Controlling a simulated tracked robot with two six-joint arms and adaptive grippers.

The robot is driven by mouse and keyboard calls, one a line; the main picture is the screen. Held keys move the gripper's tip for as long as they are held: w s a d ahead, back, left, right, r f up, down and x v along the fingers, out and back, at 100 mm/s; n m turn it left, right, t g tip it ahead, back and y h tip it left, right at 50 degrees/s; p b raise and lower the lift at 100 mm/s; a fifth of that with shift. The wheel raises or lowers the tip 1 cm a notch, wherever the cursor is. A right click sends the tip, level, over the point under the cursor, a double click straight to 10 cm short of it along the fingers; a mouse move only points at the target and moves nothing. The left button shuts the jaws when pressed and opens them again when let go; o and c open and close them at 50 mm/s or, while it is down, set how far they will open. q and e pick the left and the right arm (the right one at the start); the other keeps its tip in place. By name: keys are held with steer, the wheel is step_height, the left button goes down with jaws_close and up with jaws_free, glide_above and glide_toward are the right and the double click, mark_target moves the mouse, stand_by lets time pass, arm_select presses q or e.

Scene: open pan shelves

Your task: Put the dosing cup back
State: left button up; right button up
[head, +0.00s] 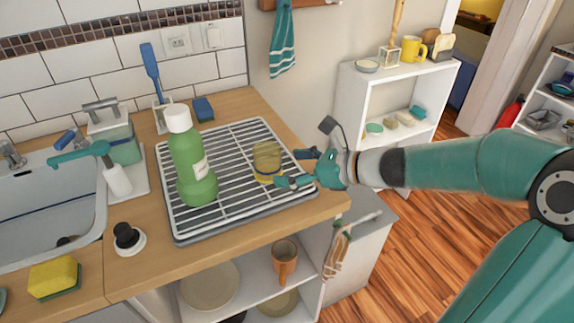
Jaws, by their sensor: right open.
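A yellowish see-through cup (266,158), which looks like the dosing cup, stands on the wire drying rack (232,140), right of the middle. A green bottle (192,165) with a white cap stands upright on the same rack, left of the cup. My right gripper (292,168) reaches in from the right, low over the rack's right side. Its fingers are open and point at the cup. The nearer fingertip is close by the cup's lower right side; I cannot tell whether it touches. My left gripper is out of view.
The sink (45,205) with a soap bottle (117,180) lies left. A yellow sponge (54,276) and a small black-topped item (128,238) are on the counter (150,268). Dishes fill the open shelf below. A white shelf unit (350,100) stands behind my right arm.

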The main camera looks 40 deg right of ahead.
steer(key=shift+p+v, duration=0.35)
steer(key=shift+v, duration=0.65)
steer(key=v, duration=1.2)
steer(key=shift+f, duration=0.1)
